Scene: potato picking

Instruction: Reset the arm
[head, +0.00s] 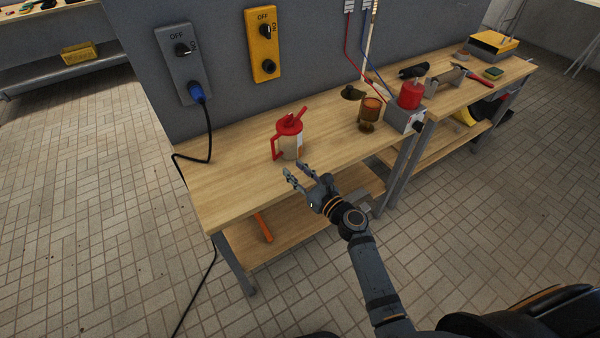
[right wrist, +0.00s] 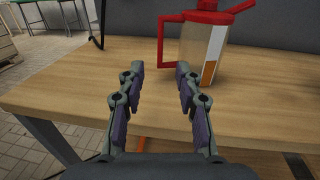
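My right arm reaches up from the bottom right in the head view. My right gripper (head: 297,174) is at the front edge of the wooden workbench (head: 225,185). Its two fingers stand apart with nothing between them. They also show in the right wrist view (right wrist: 159,85), pointing toward a jug with a red lid and handle (right wrist: 205,50). The jug (head: 290,140) stands upright on the bench, just beyond the fingertips and apart from them. My left gripper is not in either view.
A brown cup (head: 370,108) and a grey box with a red top (head: 405,115) stand farther right on the bench. Grey (head: 182,65) and yellow (head: 263,45) switch boxes hang on the wall. A black cable (head: 208,140) hangs at the left. The tiled floor (head: 90,200) at left is clear.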

